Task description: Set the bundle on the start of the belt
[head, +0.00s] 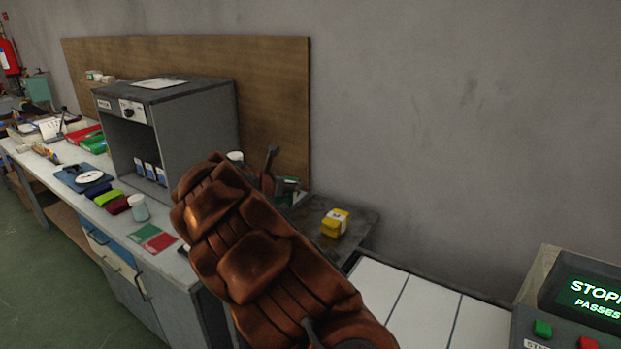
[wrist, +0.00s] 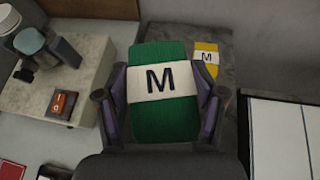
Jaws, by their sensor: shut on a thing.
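In the wrist view a green bundle (wrist: 165,120) with a white paper band marked M sits between the two fingers of my gripper (wrist: 162,88), which is shut on it. In the head view my arm hides most of the gripper; a bit of green (head: 290,186) shows beyond it. The belt (head: 422,312), white slats with dark gaps, lies at the lower right of the head view. Its edge also shows at the right of the wrist view (wrist: 285,140). The held bundle is left of the belt, apart from it.
A yellow bundle banded M (head: 335,222) lies on a dark grey plate (head: 362,228) beside the belt's near-left end. A control box (head: 570,310) with a green screen reading STOP stands right. A grey cabinet (head: 190,130) and a cluttered bench are left.

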